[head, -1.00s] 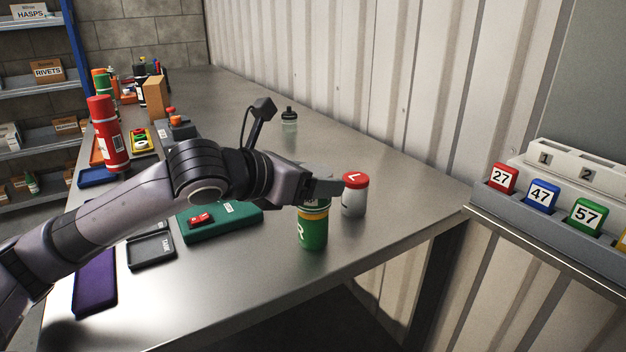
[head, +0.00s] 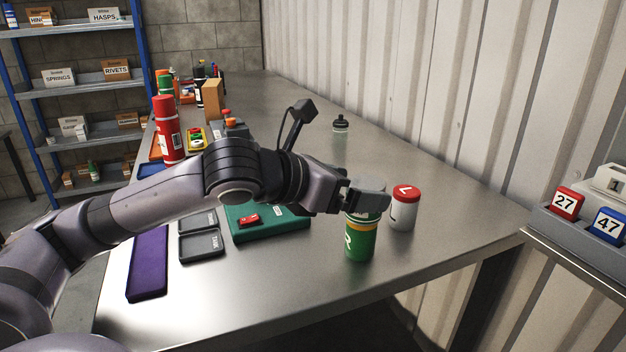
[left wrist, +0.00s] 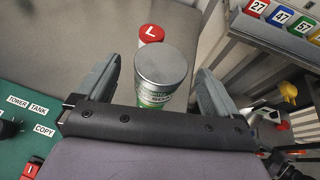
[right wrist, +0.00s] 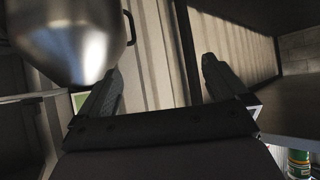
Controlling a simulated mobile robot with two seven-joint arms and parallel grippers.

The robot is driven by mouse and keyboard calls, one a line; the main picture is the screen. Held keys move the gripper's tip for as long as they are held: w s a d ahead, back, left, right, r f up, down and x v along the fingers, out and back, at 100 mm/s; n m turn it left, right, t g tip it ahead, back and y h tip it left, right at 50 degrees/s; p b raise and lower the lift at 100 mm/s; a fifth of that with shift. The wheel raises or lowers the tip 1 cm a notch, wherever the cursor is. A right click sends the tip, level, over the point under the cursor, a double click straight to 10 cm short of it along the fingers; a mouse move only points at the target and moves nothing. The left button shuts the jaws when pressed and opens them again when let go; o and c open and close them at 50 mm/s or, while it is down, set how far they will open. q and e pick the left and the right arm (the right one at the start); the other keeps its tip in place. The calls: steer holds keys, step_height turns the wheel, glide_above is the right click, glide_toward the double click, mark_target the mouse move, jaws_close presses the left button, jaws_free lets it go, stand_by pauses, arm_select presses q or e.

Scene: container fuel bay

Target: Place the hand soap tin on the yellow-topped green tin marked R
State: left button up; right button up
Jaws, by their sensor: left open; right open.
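The green tin marked R (head: 360,241) stands upright near the table's front edge, a yellow band at its top. My left gripper (head: 368,200) is over its top and hides much of it. In the left wrist view, the hand soap tin (left wrist: 160,70), with a round grey lid and a partly readable SOAP label, stands between the open fingers, with gaps on both sides. It appears to be on the green tin, but the contact is hidden. My right gripper (right wrist: 160,75) is open and empty, away from the table objects.
A white tin with a red L lid (head: 404,208) stands close behind, to the right. A green case (head: 270,226), grey trays (head: 201,245) and a purple case (head: 149,262) lie left. A bottle (head: 340,125) stands farther back. The front right table is clear.

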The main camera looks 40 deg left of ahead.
arm_select(q)
steer(key=b+v, duration=0.1)
steer(key=v, duration=0.7)
steer(key=shift+s+a, duration=0.2)
steer(key=shift+s, duration=0.15)
steer(key=shift+r, duration=0.2)
stand_by(0.4)
steer(key=shift+s, duration=0.1)
